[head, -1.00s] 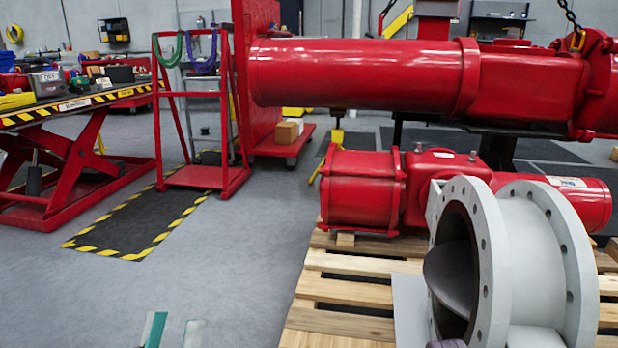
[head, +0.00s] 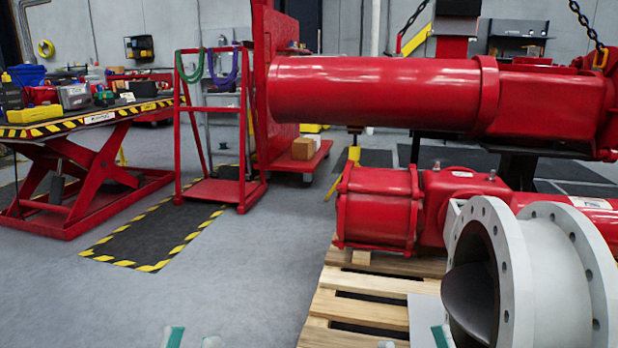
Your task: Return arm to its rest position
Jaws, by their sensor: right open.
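My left gripper (head: 193,341) shows only its fingertips at the bottom edge, one teal and one pale. The tips are apart with grey floor between them, and they touch nothing visible. My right gripper (head: 413,342) also shows only its tips at the bottom edge, left of the grey flanged valve (head: 543,270). Its tips are apart and nothing shows between them. Most of both grippers and both arms are outside the frame.
The valve and a red actuator (head: 380,208) rest on a wooden pallet (head: 345,307) at right. A long red cylinder (head: 375,92) is above. A red lift table (head: 90,180) and a red rack (head: 212,130) stand at left. Grey floor is clear in front.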

